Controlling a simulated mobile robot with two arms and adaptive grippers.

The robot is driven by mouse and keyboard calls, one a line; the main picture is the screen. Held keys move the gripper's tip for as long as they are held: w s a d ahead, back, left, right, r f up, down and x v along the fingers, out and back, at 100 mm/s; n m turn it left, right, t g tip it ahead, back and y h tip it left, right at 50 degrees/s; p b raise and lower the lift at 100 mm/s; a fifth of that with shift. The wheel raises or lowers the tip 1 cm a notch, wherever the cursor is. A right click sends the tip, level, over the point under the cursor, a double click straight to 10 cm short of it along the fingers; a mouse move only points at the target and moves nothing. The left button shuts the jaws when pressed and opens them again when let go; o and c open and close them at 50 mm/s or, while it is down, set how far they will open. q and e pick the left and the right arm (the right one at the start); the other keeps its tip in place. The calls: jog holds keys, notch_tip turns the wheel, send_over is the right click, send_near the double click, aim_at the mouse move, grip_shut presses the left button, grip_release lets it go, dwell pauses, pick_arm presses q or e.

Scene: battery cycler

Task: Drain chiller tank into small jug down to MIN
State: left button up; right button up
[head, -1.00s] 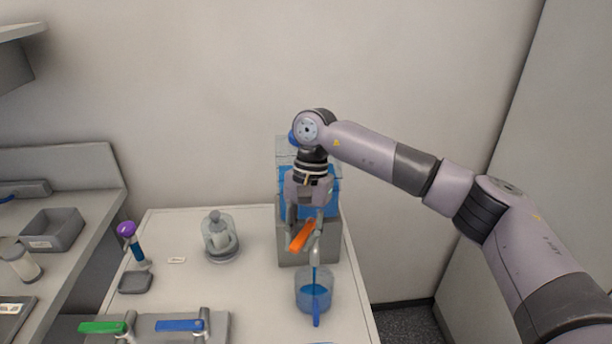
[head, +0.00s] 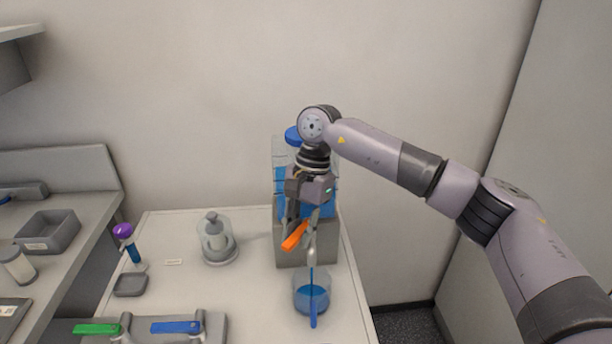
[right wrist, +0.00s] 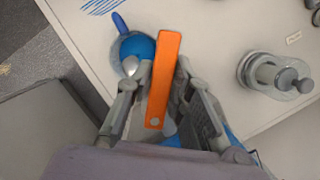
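The chiller tank (head: 281,182) is a clear box of blue liquid with a blue cap on a grey base at the back of the table. Its orange tap handle (head: 294,237) points towards the lower left; in the right wrist view the handle (right wrist: 165,75) lies between my right fingers. My right gripper (head: 298,226) appears open around it, with a gap on one side; contact on the other side is unclear. The MIN mark cannot be made out. My left gripper is out of view.
A glass vessel (head: 217,240) stands left of the tank. A purple-capped tube (head: 124,231) and a small grey tray (head: 130,285) are further left. Green (head: 97,329) and blue (head: 176,327) handles sit at the front. The table between the vessel and jug is clear.

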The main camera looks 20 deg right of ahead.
jog(key=shift+w+a+f, duration=0.1)
jog(key=shift+a+f, duration=0.05)
jog(key=shift+a, duration=0.1)
jog(key=shift+w+a+m+b, duration=0.15)
jog(key=shift+m+b, duration=0.2)
jog(key=shift+m, duration=0.45)
jog(key=shift+w+t, duration=0.1)
jog(key=shift+t, duration=0.2)
dwell(2.5)
jog(key=m, duration=0.3)
jog(key=shift+w+a+t, duration=0.25)
jog(key=shift+w+t, duration=0.05)
jog(key=shift+w, duration=0.1)
